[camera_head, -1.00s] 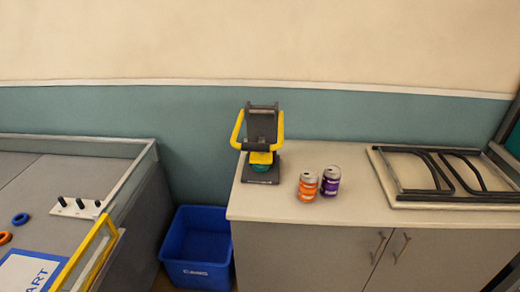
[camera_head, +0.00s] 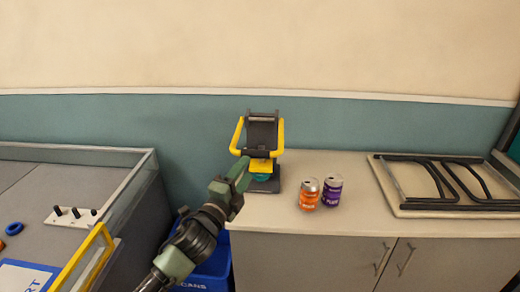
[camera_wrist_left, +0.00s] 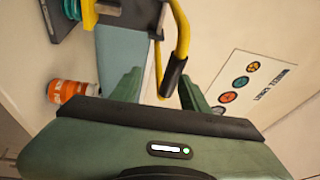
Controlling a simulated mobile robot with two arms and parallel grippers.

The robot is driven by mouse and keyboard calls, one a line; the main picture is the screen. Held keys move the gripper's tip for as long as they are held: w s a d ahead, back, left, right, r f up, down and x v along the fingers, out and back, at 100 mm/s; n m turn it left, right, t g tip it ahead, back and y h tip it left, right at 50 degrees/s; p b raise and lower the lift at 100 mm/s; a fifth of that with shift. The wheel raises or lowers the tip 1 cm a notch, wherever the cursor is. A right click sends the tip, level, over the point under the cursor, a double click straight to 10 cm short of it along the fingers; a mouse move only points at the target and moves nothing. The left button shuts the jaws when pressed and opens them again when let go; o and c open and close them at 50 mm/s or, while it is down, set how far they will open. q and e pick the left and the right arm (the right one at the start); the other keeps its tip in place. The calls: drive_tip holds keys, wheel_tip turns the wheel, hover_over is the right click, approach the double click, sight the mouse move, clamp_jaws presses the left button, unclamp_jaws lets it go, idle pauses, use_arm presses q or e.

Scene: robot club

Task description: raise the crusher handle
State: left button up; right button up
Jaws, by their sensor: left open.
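The crusher (camera_head: 263,133) stands upright on the left end of the counter, dark with a yellow U-shaped handle (camera_head: 281,136) whose dark crossbar grip is at the front. In the left wrist view the yellow handle (camera_wrist_left: 182,35) and its black grip (camera_wrist_left: 174,76) appear between my fingers; I cannot tell if they touch. My left gripper (camera_head: 242,169) is open, just in front of and below the handle, covering the crusher's lower left. Its two green fingers also show in the left wrist view (camera_wrist_left: 161,80). My right gripper is not in view.
An orange can (camera_head: 308,194) and a purple can (camera_head: 332,191) stand on the counter (camera_head: 290,222) right of the crusher. A board with black bars (camera_head: 440,182) lies farther right. A blue bin (camera_head: 216,267) is partly behind my arm. A low-walled table (camera_head: 30,180) is left.

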use_arm(q)
drive_tip(key=w+d+r+m+h, duration=0.1)
drive_tip(key=w+d+r, duration=0.2)
drive_tip(key=w, duration=0.4)
drive_tip(key=shift+w+d+m, duration=0.4)
clamp_jaws()
idle(1.2)
